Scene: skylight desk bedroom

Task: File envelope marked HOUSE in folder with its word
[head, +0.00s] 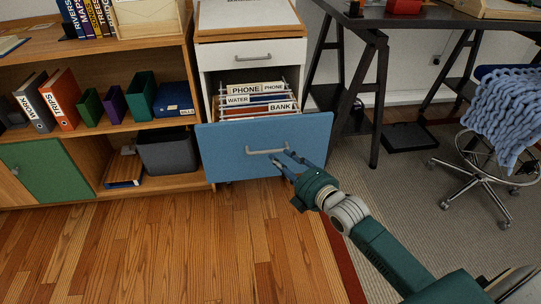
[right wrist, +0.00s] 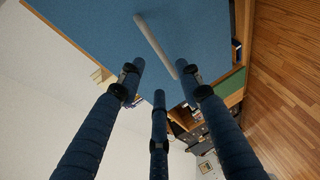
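The blue-fronted drawer (head: 222,150) of the white cabinet stands pulled out. Inside it hang folders with white labels; I read PHONE (head: 244,90) twice, WATER (head: 238,100) and BANK (head: 282,106). No HOUSE label is readable. My right gripper (head: 282,160) is in front of the drawer, at the right end of its grey handle (head: 260,150). In the right wrist view its fingers (right wrist: 160,75) are spread, with the handle (right wrist: 155,43) beyond their tips and nothing between them. My left gripper is out of view.
A wooden shelf (head: 100,133) with binders and a dark bin (head: 166,153) stands left of the cabinet. A black desk (head: 440,17) with trestle legs and a chair with a blue knitted throw (head: 510,110) are on the right. The wooden floor (head: 180,250) in front is clear.

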